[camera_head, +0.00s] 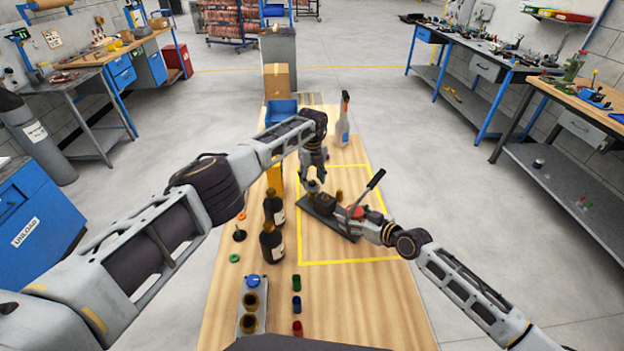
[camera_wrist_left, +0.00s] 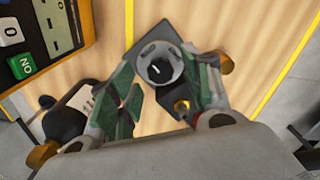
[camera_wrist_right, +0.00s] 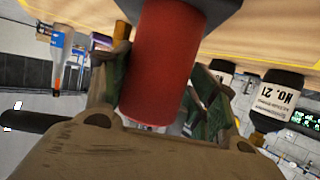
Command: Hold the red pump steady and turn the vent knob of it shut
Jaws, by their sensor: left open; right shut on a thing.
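The red pump (camera_head: 355,211) lies on its dark base plate inside the yellow outline on the table. Its black lever (camera_head: 374,180) sticks up to the right. My right gripper (camera_head: 366,226) is shut on the pump; in the right wrist view the red body (camera_wrist_right: 163,65) sits between its fingers. My left gripper (camera_head: 313,178) points down over the far-left end of the pump. In the left wrist view the round dark vent knob (camera_wrist_left: 158,70) with a white mark shows between the spread fingers (camera_wrist_left: 166,92). I cannot tell whether they touch it.
Dark bottles (camera_head: 272,243) stand left of the outline, near a yellow device (camera_head: 274,177). A spray bottle (camera_head: 343,122) and blue bin (camera_head: 282,112) stand at the back. Small coloured caps (camera_head: 297,304) lie in front. The table's right front is clear.

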